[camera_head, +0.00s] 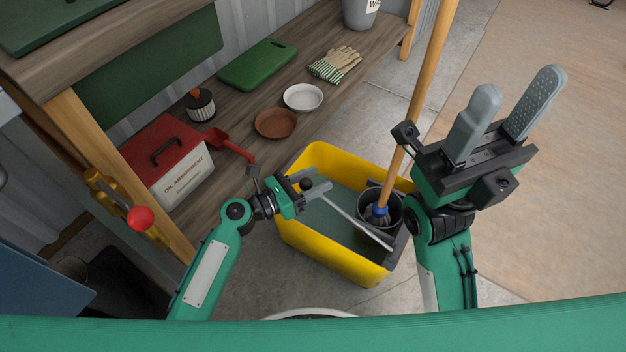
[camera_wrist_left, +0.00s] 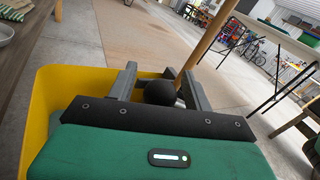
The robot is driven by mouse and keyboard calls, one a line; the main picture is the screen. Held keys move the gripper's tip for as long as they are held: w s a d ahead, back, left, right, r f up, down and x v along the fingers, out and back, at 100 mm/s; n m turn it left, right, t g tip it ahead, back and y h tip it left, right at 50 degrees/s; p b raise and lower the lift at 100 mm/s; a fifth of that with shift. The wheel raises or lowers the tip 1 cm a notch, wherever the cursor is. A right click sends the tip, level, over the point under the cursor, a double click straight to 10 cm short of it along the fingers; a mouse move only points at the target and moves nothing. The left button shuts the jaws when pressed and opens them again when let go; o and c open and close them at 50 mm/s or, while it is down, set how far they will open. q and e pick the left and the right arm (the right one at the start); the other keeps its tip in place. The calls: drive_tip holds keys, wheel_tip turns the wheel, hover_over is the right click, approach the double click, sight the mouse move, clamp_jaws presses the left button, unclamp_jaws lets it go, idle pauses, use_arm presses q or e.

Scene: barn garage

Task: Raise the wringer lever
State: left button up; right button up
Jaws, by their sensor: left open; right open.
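A yellow mop bucket (camera_head: 311,243) stands on the floor in front of me, with a dark wringer basket (camera_head: 366,197) at its right side. The grey wringer lever (camera_head: 352,219) slants up and left from the wringer across the bucket. Its black ball knob (camera_head: 306,184) is at my left gripper (camera_head: 318,183). In the left wrist view the black knob (camera_wrist_left: 160,92) sits between the two open fingers of that gripper (camera_wrist_left: 158,84); I cannot tell if they touch it. My right gripper (camera_head: 503,115) is open and empty, raised right of the bucket.
A mop with a wooden handle (camera_head: 428,75) stands in the wringer, close to my right gripper. The wooden bench (camera_head: 222,150) at left holds a red-lidded box (camera_head: 167,160), a red scoop (camera_head: 229,145), dishes, gloves (camera_head: 335,64) and a green board (camera_head: 257,64).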

use_arm(q)
clamp_jaws()
drive_tip(key=shift+r, duration=0.15)
